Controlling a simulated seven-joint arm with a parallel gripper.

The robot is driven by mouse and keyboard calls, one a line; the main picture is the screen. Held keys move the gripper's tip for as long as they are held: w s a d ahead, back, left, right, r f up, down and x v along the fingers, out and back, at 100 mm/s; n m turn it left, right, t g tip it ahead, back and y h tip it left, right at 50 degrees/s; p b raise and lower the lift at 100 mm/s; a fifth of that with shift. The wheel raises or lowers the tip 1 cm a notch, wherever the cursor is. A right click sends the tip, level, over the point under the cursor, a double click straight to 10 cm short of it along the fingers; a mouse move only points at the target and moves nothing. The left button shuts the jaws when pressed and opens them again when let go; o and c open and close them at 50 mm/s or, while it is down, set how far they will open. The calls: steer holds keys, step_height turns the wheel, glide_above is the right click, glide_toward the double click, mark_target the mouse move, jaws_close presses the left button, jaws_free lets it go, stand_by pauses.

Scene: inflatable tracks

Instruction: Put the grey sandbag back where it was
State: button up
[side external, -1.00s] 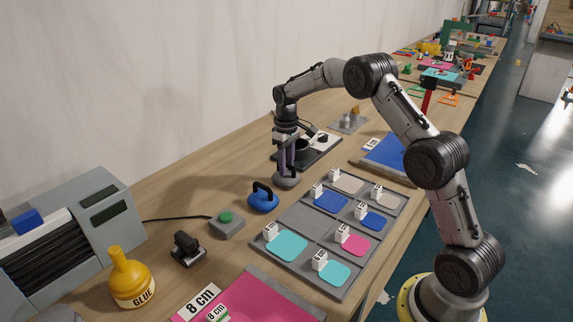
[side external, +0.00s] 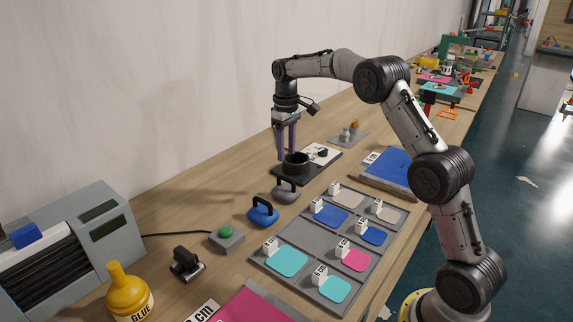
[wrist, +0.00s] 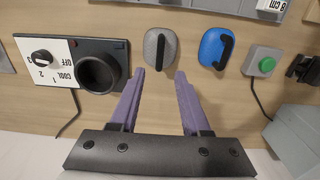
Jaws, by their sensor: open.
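The grey sandbag (side external: 286,195) is a rounded pad with a dark handle, resting on the wooden table between the black heater base and the blue sandbag (side external: 263,217). In the wrist view, the grey sandbag (wrist: 152,52) lies just beyond the fingertips, with its handle roughly upright in the picture. The blue sandbag (wrist: 208,55) is to its right there. My gripper (side external: 287,157) is open and empty, pointing down above the grey sandbag and apart from it. Its two purple fingers also show in the wrist view (wrist: 160,72).
A black device with a round cup and a dial (wrist: 99,76) stands close beside the grey sandbag. A green-button box (side external: 227,239) and a grey compartment tray (side external: 315,237) with coloured pads are nearer. A blue mat (side external: 392,165) lies right of the device.

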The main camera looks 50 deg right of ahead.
steer(key=s+a+r+t, duration=0.3)
steer(key=s+a+r, duration=0.8)
steer(key=s+r, duration=0.3)
steer(key=s+a+f+t, duration=0.1)
steer(key=s+a+f, duration=0.1)
steer(key=s, duration=0.8)
steer(key=s+a+f+t, duration=0.1)
steer(key=s+a+f, duration=0.2)
steer(key=s, duration=0.8)
step_height(320, 180, down, 2)
steer(key=shift+a+f+t, duration=0.1)
steer(key=shift+a+t, duration=0.1)
steer(key=shift+t, duration=0.1)
steer(key=shift+s, duration=0.1)
